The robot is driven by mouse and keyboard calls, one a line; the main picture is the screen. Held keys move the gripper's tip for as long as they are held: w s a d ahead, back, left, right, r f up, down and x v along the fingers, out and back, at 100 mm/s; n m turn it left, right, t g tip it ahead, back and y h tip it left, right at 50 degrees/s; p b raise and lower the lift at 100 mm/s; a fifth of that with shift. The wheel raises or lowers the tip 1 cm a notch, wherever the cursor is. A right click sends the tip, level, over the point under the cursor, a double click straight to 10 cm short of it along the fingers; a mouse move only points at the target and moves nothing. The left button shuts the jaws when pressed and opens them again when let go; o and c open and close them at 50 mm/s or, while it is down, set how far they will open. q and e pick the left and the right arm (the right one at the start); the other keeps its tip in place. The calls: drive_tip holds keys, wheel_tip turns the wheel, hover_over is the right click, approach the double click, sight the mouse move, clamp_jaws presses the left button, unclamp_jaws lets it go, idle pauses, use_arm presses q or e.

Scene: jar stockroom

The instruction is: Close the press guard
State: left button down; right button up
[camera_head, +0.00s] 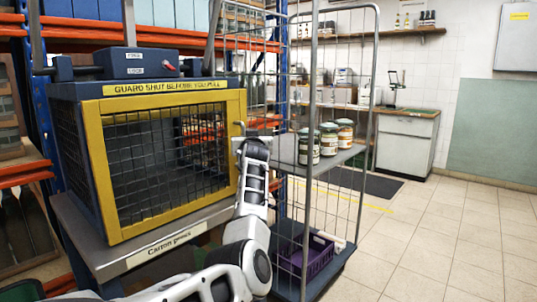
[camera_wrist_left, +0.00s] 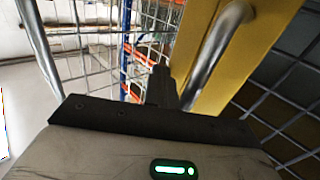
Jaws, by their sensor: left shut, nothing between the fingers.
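The press guard (camera_head: 166,219) is a yellow frame with dark wire mesh on the front of the dark blue carton press (camera_head: 75,155). It lies across the press front and looks shut or nearly so; I cannot tell if a small gap is left. In the left wrist view the guard's yellow edge (camera_wrist_left: 255,45) and its grey bar handle (camera_wrist_left: 211,58) are close. My left gripper (camera_wrist_left: 161,82) is shut and empty, just left of the handle. In the head view its fingers are largely hidden at the guard's right edge. My right gripper is not in view.
A wire cage trolley (camera_head: 310,180) stands close to the right of the press, with several jars (camera_head: 328,139) on its shelf and a purple crate (camera_head: 320,256) below. The tiled floor (camera_head: 450,240) at right is clear.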

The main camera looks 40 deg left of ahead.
use_arm(q)
drive_tip(key=d, duration=1.3)
drive_tip(key=shift+w+d, duration=0.3)
